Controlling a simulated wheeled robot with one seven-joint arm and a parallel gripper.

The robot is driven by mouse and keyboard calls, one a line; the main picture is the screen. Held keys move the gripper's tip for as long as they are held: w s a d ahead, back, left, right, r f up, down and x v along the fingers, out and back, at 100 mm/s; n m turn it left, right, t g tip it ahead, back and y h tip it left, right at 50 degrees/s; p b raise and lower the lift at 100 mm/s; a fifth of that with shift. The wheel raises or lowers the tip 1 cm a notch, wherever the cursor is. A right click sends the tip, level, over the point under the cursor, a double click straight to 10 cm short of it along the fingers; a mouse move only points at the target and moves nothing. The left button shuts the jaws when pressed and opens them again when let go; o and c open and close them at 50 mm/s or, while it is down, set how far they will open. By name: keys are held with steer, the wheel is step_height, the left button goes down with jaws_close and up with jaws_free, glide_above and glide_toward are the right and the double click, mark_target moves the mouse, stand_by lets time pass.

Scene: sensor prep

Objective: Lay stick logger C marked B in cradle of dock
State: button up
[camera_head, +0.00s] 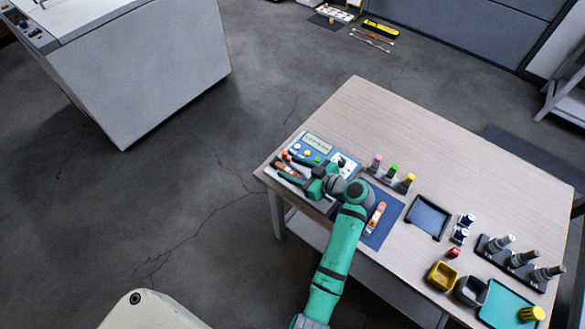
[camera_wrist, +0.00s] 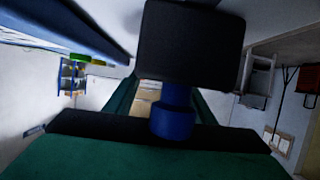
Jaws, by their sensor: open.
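The dock (camera_head: 318,143), a blue and grey unit with a small screen and coloured buttons, stands at the table's left corner in the head view. A stick logger (camera_head: 289,169), orange and white, lies low at the dock's left front, where the cradle seems to be; my gripper partly hides it. My gripper (camera_head: 284,163) is open, its dark fingers around or just above that logger; contact cannot be told. A second orange and white stick logger (camera_head: 376,216) lies on a blue mat (camera_head: 386,222) right of my arm. Letters on the loggers are too small to read.
Bottles with pink, green and yellow caps (camera_head: 392,172) stand in a rack behind the mat. A dark-framed tray (camera_head: 428,217), yellow bin (camera_head: 443,275) and bottle rack (camera_head: 512,262) stand to the right. The table's back middle (camera_head: 430,140) is clear.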

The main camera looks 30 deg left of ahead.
steer(key=shift+s+d+f, duration=0.2)
steer(key=shift+f, duration=0.1)
stand_by(0.7)
steer(key=shift+r, duration=0.5)
steer(key=shift+w+a+r, duration=0.1)
steer(key=shift+a+r, duration=0.05)
steer(key=shift+r, duration=2.6)
steer(key=shift+w, duration=0.1)
